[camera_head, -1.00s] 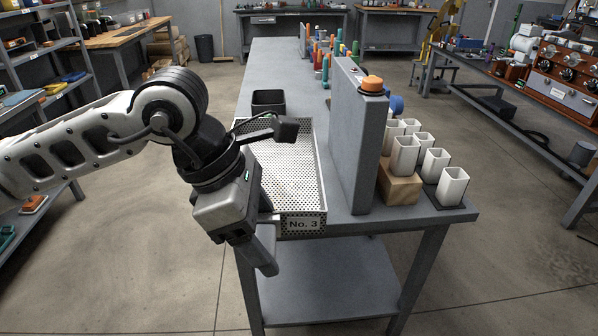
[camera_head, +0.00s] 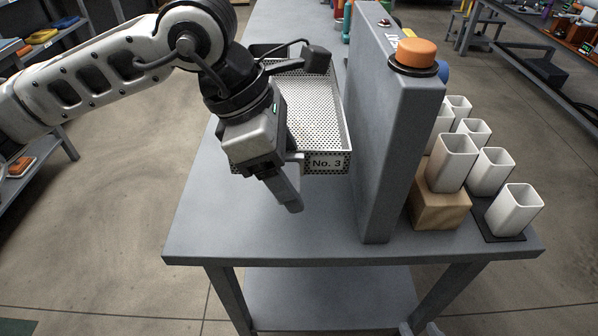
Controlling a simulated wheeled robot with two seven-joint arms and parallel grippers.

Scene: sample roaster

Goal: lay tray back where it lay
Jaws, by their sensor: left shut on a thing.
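The tray (camera_head: 328,163) is a shallow perforated metal tray with a "No. 3" label on its front wall. It is over the bench top, left of the upright grey panel, with its front wall set back from the bench's front edge. My left gripper (camera_head: 287,192) is at the tray's front left corner, shut on the tray. The gripper and wrist hide the tray's left side. I cannot tell whether the tray's underside touches the bench.
The grey panel (camera_head: 385,150) with an orange knob (camera_head: 413,52) stands close to the tray's right. White cups (camera_head: 514,209) and a wooden block (camera_head: 440,208) stand right of the panel. A dark bin (camera_head: 262,50) is behind the tray. The bench's front left (camera_head: 215,225) is clear.

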